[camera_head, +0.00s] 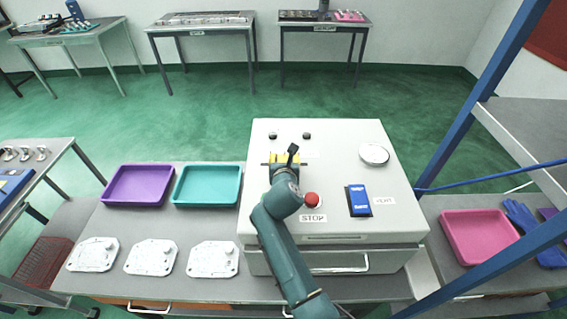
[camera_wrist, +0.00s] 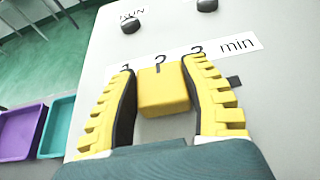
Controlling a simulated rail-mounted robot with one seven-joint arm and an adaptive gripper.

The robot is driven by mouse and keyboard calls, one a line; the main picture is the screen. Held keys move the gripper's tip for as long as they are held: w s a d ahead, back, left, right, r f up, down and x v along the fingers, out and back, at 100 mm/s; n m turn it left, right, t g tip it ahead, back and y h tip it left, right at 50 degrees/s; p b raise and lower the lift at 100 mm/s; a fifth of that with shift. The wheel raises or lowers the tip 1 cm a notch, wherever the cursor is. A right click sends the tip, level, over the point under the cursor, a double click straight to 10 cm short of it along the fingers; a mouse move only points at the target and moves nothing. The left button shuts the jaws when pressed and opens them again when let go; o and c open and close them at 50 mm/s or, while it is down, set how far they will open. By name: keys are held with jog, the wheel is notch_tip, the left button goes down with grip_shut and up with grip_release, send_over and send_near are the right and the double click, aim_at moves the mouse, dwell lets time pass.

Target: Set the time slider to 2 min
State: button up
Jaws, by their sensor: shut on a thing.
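The time slider's yellow block knob (camera_wrist: 163,92) sits on the white machine top in the wrist view, with the printed scale 1, 2, 3 min (camera_wrist: 222,47) just beyond it. A dark line on the knob's far edge lies close below the 2. My gripper (camera_wrist: 163,108) has its two yellow ribbed fingers on either side of the knob, shut on it. A short dark piece of the slot (camera_wrist: 235,82) shows to the right of the right finger. In the head view my gripper (camera_head: 283,160) is over the machine's upper left, and my arm hides most of the slider.
The white machine (camera_head: 340,150) also bears a red STOP button (camera_head: 312,200) close right of my arm, a blue START switch (camera_head: 358,200), a round metal disc (camera_head: 374,154) and two black knobs (camera_head: 307,135). Purple (camera_head: 138,184) and teal (camera_head: 207,184) trays lie left.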

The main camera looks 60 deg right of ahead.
jog(key=shift+w+f, duration=0.1)
jog(key=shift+w, duration=0.05)
jog(key=o, duration=1.3)
jog(key=v, duration=1.2)
